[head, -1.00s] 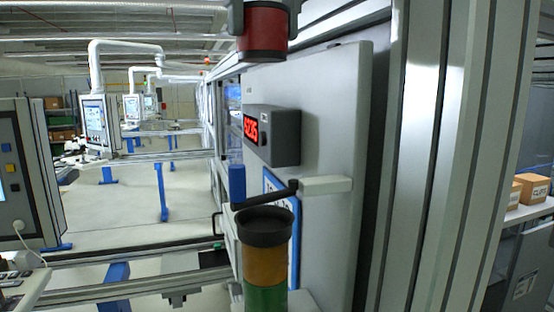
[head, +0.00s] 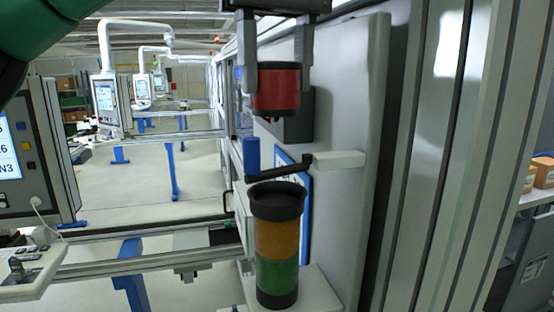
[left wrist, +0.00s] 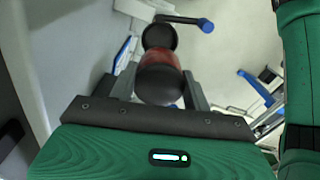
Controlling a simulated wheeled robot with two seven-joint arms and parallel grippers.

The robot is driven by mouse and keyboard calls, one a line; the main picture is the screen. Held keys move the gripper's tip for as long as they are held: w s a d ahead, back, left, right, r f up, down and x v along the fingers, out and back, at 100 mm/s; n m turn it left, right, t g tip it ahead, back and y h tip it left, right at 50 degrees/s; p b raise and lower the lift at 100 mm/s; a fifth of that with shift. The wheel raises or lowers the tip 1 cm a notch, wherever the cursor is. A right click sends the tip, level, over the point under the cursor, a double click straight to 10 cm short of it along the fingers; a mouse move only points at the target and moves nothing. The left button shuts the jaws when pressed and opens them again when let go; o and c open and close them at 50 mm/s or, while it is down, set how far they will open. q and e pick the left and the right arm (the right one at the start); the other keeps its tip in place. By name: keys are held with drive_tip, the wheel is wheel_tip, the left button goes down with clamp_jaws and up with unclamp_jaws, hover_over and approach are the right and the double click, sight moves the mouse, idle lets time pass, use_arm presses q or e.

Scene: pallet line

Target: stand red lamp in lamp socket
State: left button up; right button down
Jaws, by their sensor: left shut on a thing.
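The red lamp (head: 277,90) is a short red cylinder with dark ends. My left gripper (head: 279,80) is shut on it, a finger on each side, and holds it upright in the air. The lamp socket (head: 276,200) is the dark, wide-rimmed cup on top of a stack with an amber section (head: 277,239) and a green section (head: 277,276). The lamp hangs above the socket, with a clear gap between them in the head view. In the left wrist view the red lamp (left wrist: 162,59) is between the fingers, and its dark end hides part of it. My right gripper is not in view.
A crank handle with a blue grip (head: 252,156) and black arm juts from the grey panel (head: 352,120) just behind the stack. The stack stands on a light ledge (head: 318,291). A control panel (head: 45,150) stands at left. Boxes (head: 543,176) sit on a shelf at right.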

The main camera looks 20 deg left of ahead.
use_arm(q)
drive_tip(key=shift+f, duration=5.55)
drive_tip(key=o, duration=1.1)
drive_tip(key=shift+r, duration=0.1)
drive_tip(key=shift+r, duration=5.9)
